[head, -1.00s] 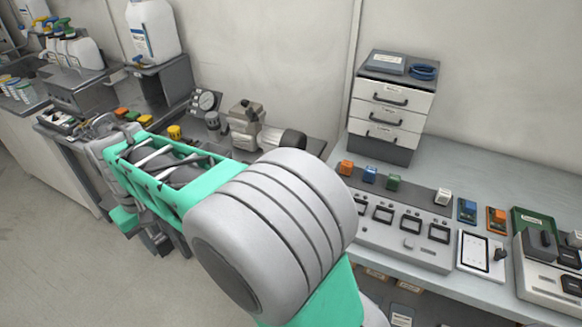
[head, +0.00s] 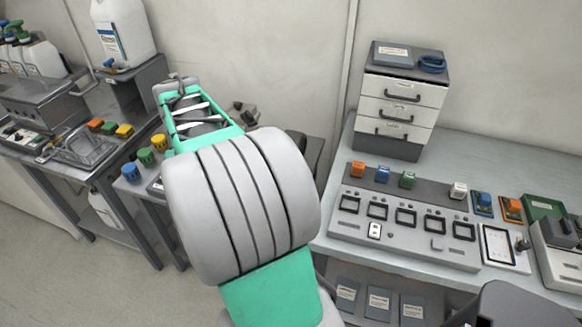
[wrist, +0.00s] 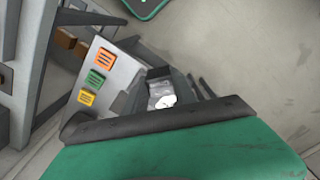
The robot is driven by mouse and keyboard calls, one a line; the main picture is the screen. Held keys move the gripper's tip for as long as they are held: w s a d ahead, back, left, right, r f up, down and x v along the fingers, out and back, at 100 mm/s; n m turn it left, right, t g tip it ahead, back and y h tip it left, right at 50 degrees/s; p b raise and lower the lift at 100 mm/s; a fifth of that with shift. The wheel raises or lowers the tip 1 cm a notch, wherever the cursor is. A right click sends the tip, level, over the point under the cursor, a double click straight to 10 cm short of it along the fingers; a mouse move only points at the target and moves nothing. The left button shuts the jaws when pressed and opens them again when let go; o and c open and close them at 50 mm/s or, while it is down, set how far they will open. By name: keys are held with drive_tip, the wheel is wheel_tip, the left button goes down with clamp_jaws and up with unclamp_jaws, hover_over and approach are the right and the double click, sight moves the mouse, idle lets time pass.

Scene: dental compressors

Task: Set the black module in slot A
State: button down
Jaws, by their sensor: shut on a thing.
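My gripper (wrist: 162,92) shows in the wrist view, shut on a small dark block with a pale face, which looks like the black module (wrist: 161,75); the dark bar of my gripper hides part of it. In the head view my own arm hides the gripper and the module. The grey slot panel (head: 400,240) lies on the right bench, with a row of dark-framed square slots (head: 405,216). The slot letters are too small to read, so I cannot tell which is slot A. My gripper is away from the panel, over on the left side.
Orange (head: 357,168), blue (head: 382,174), green (head: 407,179) and white (head: 458,190) modules stand behind the slots. A drawer unit (head: 400,100) stands at the bench's back. A tablet-like device (head: 500,247) lies right of the panel. The wrist view shows open floor (wrist: 260,60).

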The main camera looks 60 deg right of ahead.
drive_tip(key=s+d+r+m, duration=0.1)
drive_tip(key=s+d+m, duration=0.4)
drive_tip(key=s+d, duration=0.85)
drive_tip(key=s+d+m, duration=0.3)
drive_tip(key=s+d, duration=0.1)
drive_tip(key=s, duration=0.5)
drive_tip(key=s+d+m, duration=0.2)
drive_tip(key=s+d, duration=0.1)
drive_tip(key=s, duration=0.5)
drive_tip(key=f+b, duration=0.4)
drive_tip(key=shift+d+f, duration=0.2)
drive_tip(key=shift+a, duration=0.2)
drive_tip(key=shift+f, duration=0.25)
drive_tip(key=shift+f, duration=0.5)
drive_tip(key=shift+f, duration=0.25)
